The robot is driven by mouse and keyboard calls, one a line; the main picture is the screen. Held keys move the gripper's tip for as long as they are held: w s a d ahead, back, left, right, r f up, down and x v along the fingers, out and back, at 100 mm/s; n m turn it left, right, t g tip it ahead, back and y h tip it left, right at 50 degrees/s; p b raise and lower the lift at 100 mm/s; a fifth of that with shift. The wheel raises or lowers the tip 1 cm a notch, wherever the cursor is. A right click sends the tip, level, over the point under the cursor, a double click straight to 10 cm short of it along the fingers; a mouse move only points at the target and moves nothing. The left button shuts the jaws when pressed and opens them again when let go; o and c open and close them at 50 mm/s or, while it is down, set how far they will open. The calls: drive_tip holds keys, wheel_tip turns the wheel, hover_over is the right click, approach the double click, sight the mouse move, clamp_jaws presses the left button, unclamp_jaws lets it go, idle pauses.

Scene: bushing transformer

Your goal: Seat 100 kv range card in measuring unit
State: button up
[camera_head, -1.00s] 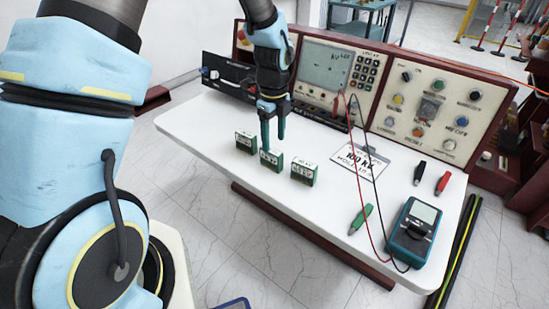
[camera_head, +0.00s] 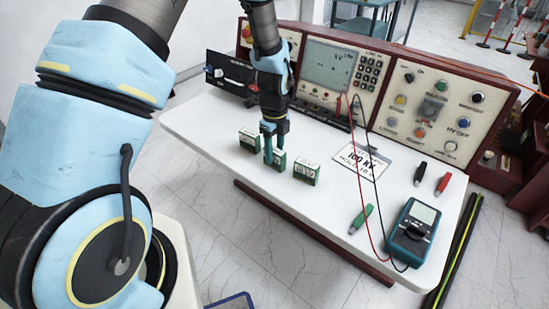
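Three green cards with pale label faces stand in a row on the white table: a left card (camera_head: 248,141), a middle card (camera_head: 275,161) and a right card (camera_head: 306,173). Their labels are too small to read surely. My gripper (camera_head: 274,147) points down at the middle card, with one finger towards each end of it and a gap between them. The card still stands on the table and is partly hidden by the fingers. A black unit (camera_head: 228,74) with a front panel, perhaps the measuring unit, stands at the table's back left.
A red-framed console (camera_head: 330,68) with screen and knobs lines the back. A teal meter (camera_head: 413,233) with red and black leads, a green clip (camera_head: 361,219), a black clip (camera_head: 420,173) and a red clip (camera_head: 443,184) lie right.

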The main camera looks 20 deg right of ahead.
clamp_jaws()
drive_tip(key=shift+r, duration=0.1)
idle(0.4)
